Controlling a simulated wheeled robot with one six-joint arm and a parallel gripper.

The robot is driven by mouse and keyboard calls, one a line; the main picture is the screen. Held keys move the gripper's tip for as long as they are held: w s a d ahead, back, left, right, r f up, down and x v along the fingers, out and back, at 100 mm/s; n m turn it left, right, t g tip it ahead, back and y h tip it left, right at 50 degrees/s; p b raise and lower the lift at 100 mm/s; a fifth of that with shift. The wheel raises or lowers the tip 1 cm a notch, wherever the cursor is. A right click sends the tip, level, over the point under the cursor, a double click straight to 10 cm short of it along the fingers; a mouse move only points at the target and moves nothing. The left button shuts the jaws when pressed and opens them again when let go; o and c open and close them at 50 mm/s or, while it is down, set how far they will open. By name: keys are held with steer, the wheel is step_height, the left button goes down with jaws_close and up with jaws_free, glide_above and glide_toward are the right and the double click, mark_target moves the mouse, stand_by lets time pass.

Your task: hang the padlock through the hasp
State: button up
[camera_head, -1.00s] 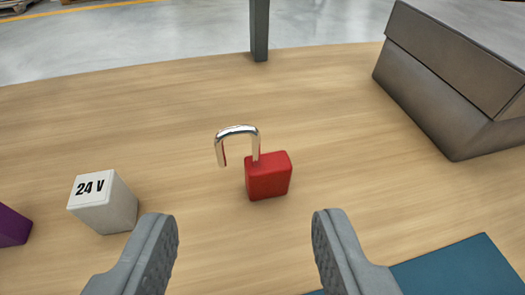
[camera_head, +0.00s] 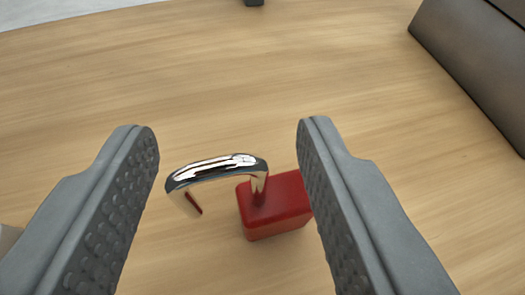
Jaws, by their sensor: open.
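The padlock (camera_head: 268,208) has a red body and a silver shackle that is swung open, its free end off to the left of the body. It stands on the wooden table top. My gripper (camera_head: 228,135) is open, with one grey finger on each side of the padlock. The right finger overlaps the right edge of the red body in the picture; I cannot tell whether they touch. The shackle lies between the fingers, nearer the left one at its free end. No hasp can be made out in this view.
A dark grey box-like thing (camera_head: 480,60) with sloping sides stands at the top right. The foot of a dark post (camera_head: 254,2) shows at the top edge. A sliver of a pale block (camera_head: 8,238) shows at the left edge. The table (camera_head: 220,70) beyond the padlock is clear.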

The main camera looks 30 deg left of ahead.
mark_target(220, 159)
steer(key=shift+w+a+f, duration=0.15)
steer(key=shift+w+a, duration=0.1)
steer(key=c, duration=1)
steer(key=shift+r, duration=5)
